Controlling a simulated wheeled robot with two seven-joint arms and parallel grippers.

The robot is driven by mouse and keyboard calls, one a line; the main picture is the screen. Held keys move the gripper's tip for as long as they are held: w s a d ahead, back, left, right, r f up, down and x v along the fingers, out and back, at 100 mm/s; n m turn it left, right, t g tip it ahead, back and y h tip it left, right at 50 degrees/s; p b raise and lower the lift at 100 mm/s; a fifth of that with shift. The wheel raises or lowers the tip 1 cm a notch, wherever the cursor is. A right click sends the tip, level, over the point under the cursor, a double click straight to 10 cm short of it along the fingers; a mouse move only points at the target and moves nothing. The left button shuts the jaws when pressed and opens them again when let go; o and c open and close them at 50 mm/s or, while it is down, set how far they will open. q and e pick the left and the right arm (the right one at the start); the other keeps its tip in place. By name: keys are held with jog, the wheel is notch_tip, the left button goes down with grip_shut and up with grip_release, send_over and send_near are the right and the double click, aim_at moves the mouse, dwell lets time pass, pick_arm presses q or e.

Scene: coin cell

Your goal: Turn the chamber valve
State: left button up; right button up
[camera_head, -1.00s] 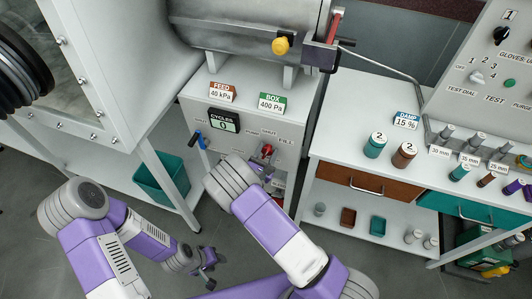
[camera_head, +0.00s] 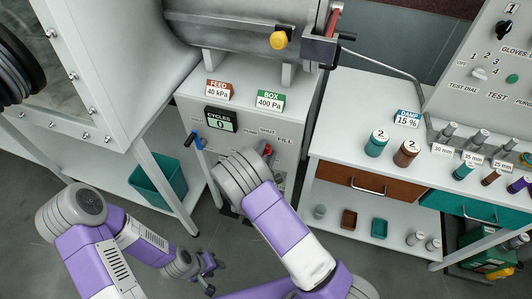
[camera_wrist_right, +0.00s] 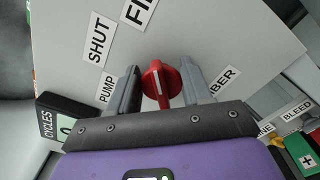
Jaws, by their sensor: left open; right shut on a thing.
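The chamber valve, a red knob (camera_wrist_right: 161,84), is on the grey panel, with labels reading SHUT, PUMP and a partly cut-off FILL around it. In the right wrist view it sits between the two grey fingers of my right gripper (camera_wrist_right: 160,88), which is shut on it. In the head view a bit of the red knob (camera_head: 267,149) shows beside my right wrist, which hides the right gripper's fingers and part of the panel. My left gripper (camera_head: 207,272) is open and empty, low over the floor, away from the panel.
A yellow knob (camera_head: 280,40) is on the cylinder above. A teal bin (camera_head: 158,186) stands on the lower shelf. A bench (camera_head: 340,155) with bottles is at right.

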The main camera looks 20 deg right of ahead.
jog(key=shift+r, duration=0.1)
jog(key=o, duration=1)
jog(key=p+v, duration=0.1)
jog(key=v, duration=0.6)
jog(key=shift+s+a, duration=0.15)
jog(key=shift+s, duration=0.05)
